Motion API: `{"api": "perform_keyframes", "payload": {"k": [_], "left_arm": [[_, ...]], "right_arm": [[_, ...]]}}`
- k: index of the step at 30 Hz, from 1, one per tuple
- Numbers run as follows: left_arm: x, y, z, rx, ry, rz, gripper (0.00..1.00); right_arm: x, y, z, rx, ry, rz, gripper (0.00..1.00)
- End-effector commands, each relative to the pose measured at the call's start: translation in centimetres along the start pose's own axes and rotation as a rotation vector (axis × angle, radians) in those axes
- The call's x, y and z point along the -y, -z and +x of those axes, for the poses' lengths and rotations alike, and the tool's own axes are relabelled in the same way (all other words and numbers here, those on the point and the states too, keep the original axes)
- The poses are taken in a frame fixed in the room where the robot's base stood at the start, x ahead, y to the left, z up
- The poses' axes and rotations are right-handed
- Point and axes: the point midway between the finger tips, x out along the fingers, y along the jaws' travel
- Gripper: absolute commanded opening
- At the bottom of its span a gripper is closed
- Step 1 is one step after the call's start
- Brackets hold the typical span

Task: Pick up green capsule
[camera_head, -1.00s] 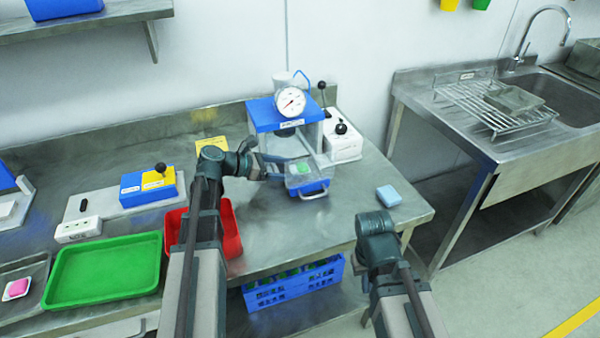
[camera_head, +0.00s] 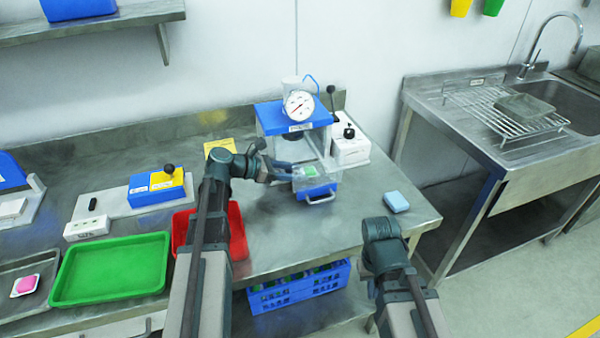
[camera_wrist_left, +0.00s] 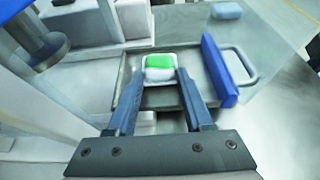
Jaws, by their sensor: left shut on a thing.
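The green capsule (camera_wrist_left: 159,63) has a green top and a white lower part. It sits in a pale square holder in the pulled-out, blue-fronted drawer (camera_wrist_left: 219,70) of the gauge machine (camera_head: 291,115). In the head view the green capsule (camera_head: 309,171) is partly covered by the clear drawer surround. My left gripper (camera_wrist_left: 160,74) reaches in from the left and is shut on the capsule, one finger on each side. In the head view my left gripper (camera_head: 289,172) is small and partly hidden. My right arm is at lower right; its fingers are not visible.
A white lever box (camera_head: 350,148) stands right of the machine. A light blue block (camera_head: 396,201) lies near the bench's right end. A red tray (camera_head: 236,232) and green tray (camera_head: 110,270) are to the left. A blue crate (camera_head: 298,291) sits below.

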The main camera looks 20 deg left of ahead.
Motion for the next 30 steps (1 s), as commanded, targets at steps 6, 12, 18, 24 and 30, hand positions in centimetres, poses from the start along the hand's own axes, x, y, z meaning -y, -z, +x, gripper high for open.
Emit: {"api": "perform_keyframes", "payload": {"k": [6, 12, 18, 24, 30], "left_arm": [[0.0, -1.4, -0.6, 0.000, 0.000, 0.000, 0.00], [0.0, -4.0, -1.6, 0.000, 0.000, 0.000, 0.00], [0.0, -7.0, -2.9, 0.000, 0.000, 0.000, 0.00], [0.0, -9.0, -3.7, 0.000, 0.000, 0.000, 0.00], [0.0, -9.2, -3.8, 0.000, 0.000, 0.000, 0.00]], "right_arm": [[-0.1, -0.1, -1.6, 0.000, 0.000, 0.000, 0.00], [-0.4, -0.2, -4.3, 0.000, 0.000, 0.001, 0.00], [-0.7, -0.4, -7.5, 0.000, 0.000, 0.001, 0.00], [-0.9, -0.6, -9.7, 0.000, 0.000, 0.001, 0.00], [-0.9, -0.6, -9.9, 0.000, 0.000, 0.001, 0.00]]}}
